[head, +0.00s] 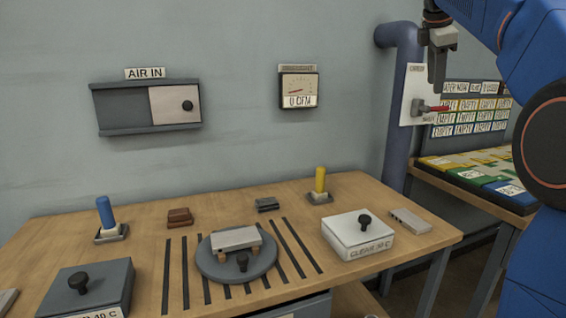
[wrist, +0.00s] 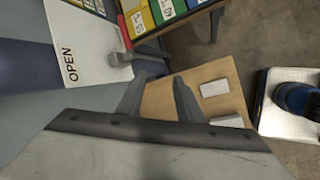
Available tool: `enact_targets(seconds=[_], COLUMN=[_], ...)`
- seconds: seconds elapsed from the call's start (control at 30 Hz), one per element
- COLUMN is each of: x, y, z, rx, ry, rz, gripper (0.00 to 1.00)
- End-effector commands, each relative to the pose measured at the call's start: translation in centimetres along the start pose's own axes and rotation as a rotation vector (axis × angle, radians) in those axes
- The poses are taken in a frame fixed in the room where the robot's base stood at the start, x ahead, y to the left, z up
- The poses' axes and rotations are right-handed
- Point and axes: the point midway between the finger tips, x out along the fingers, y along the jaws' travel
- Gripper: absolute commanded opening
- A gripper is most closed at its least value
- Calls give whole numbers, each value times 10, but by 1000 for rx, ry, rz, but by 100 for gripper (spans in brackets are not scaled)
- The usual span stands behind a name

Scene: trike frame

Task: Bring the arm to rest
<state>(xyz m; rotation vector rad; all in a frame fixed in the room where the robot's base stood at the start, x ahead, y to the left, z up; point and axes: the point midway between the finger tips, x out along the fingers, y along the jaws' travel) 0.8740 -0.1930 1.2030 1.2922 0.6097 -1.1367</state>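My blue arm comes in from the upper right of the head view. My gripper (head: 437,86) points down in front of the pale lever plate (head: 408,100), above the red-handled lever (head: 432,108). In the wrist view the two fingers of my gripper (wrist: 160,78) are apart with nothing between them. The lever plate (wrist: 88,45) there reads OPEN, and the lever (wrist: 121,57) shows just beyond the left finger. I cannot tell whether finger and lever touch, but the gripper does not hold it.
A wooden bench (head: 140,222) carries a round turntable (head: 225,268), a grey lidded box (head: 85,285), a white lidded box (head: 345,240), and blue (head: 105,212) and yellow (head: 320,180) handles. A blue pipe (head: 398,150) stands behind the lever plate. A card rack (head: 470,118) is at the right.

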Motion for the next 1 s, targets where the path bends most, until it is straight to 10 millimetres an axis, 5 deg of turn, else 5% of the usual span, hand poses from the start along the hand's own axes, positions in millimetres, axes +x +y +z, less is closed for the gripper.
enact_targets(seconds=[0.47,1.0], x=[29,119], y=[-160,-389], z=[-45,-99], rx=[466,1044], ry=[111,210], rz=[-27,-140], gripper=[33,33])
